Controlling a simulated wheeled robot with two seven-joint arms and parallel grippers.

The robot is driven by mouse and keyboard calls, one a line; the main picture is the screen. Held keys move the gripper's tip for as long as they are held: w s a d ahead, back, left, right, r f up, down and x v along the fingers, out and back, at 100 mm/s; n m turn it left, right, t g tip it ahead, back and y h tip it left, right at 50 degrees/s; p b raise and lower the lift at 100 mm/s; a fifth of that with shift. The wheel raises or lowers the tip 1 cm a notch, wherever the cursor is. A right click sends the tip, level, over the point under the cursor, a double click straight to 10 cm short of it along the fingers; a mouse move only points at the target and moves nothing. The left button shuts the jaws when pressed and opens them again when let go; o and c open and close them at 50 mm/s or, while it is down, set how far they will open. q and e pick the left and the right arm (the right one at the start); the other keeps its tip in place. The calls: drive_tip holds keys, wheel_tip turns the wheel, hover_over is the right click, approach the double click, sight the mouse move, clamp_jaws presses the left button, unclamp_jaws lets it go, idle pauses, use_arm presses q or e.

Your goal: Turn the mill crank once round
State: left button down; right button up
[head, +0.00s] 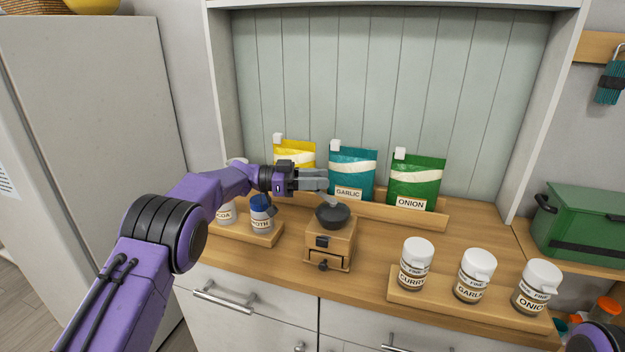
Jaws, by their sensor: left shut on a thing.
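The mill (331,243) is a small wooden box with a dark bowl top (333,216) and a small drawer with a dark knob, standing on the counter. Its crank (330,200) shows as a short grey piece rising from the bowl toward my fingers. My left gripper (322,181) is above the mill, coming in from the left, and is shut on the crank's upper end. The fingers hide the crank's knob. My right gripper is out of view; only a dark part of my arm shows at the bottom right corner.
Yellow, teal and green packets (415,183) stand in a wooden rack behind the mill. Labelled jars stand on a board (460,309) at right, and on another (262,238) at left under my arm. A green box (585,225) is far right. Bare counter lies right of the mill.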

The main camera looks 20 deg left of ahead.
use_arm(q)
drive_tip(key=c, duration=0.8)
unclamp_jaws()
drive_tip(key=shift+d, duration=0.15)
drive_tip(key=shift+c, duration=0.2)
drive_tip(key=shift+r, duration=0.25)
wheel_tip(320, 180, up, 3)
drive_tip(key=shift+f+b, duration=0.1)
drive_tip(key=shift+b, duration=0.95)
drive_tip(key=s+d+r+b, duration=0.2)
drive_tip(key=s+r, duration=0.3)
drive_tip(key=s, duration=0.1)
drive_tip(key=s+d+r+b, duration=0.1)
drive_tip(key=s+r+b, duration=0.1)
drive_tip(key=s+r, duration=0.2)
drive_tip(key=s, duration=0.3)
drive_tip(key=shift+s+d+r+b, duration=0.2)
drive_tip(key=shift+d+r+b, duration=0.2)
